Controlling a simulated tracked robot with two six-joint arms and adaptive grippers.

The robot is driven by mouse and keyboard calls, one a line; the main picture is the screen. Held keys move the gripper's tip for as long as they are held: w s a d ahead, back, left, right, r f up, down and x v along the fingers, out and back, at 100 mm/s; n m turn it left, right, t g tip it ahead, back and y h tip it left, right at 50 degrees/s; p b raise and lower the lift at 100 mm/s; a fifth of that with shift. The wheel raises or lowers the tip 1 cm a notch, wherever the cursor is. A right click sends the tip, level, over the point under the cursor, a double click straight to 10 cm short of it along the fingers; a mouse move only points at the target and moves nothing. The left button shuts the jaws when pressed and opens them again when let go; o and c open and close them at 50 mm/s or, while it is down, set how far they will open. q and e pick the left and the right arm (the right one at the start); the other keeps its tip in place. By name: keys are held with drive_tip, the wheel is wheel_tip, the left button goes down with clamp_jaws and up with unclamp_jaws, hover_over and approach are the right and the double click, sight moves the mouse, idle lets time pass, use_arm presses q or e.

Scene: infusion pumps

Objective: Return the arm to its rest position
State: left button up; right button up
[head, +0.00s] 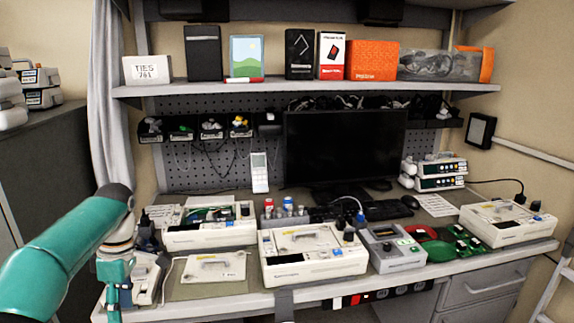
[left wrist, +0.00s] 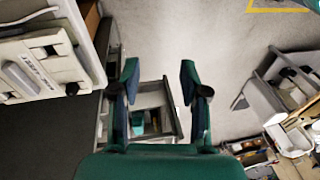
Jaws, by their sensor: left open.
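My left arm (head: 70,240), teal with a pale wrist joint, comes in from the left in the head view and bends down at the left end of the workbench. My left gripper (left wrist: 160,82) shows in the left wrist view with its two fingers apart and nothing between them. The gripper points down over the floor beside the bench, near an open drawer or bin (left wrist: 155,112). In the head view the fingertips are not clearly visible. My right gripper is in neither view.
The workbench (head: 205,291) holds several infusion pumps, one opened pump (head: 312,250) at its middle, a grey tester (head: 393,247) and green circuit boards (head: 460,243). A monitor (head: 345,145) stands behind. A shelf (head: 300,87) runs above. A dark cabinet (head: 50,165) stands left of the arm.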

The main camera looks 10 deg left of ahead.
use_arm(q)
drive_tip(key=s+d+f+m+g+h, duration=0.1)
drive_tip(key=s+d+f+m, duration=0.1)
drive_tip(key=d+f, duration=0.45)
drive_tip(key=s+d+f+m+g, duration=0.1)
drive_tip(key=s+d+f+m, duration=0.15)
drive_tip(key=f, duration=0.65)
drive_tip(key=s+d+f+m+g+h, duration=0.1)
drive_tip(key=s+d+f+m, duration=0.15)
drive_tip(key=d+f, duration=0.4)
drive_tip(key=s+d+f+m+t+h, duration=0.2)
drive_tip(key=s+d+f+m, duration=0.2)
drive_tip(key=s+d+f, duration=0.4)
drive_tip(key=s+d+f+m+t+h, duration=0.1)
drive_tip(key=s+d+f+m, duration=0.5)
drive_tip(key=s, duration=0.4)
drive_tip(key=w+t, duration=0.1)
drive_tip(key=w+a+m+t, duration=0.1)
drive_tip(key=w, duration=0.1)
drive_tip(key=w+a+f, duration=0.1)
drive_tip(key=shift+w+t, duration=0.3)
drive_tip(key=shift+t, duration=0.1)
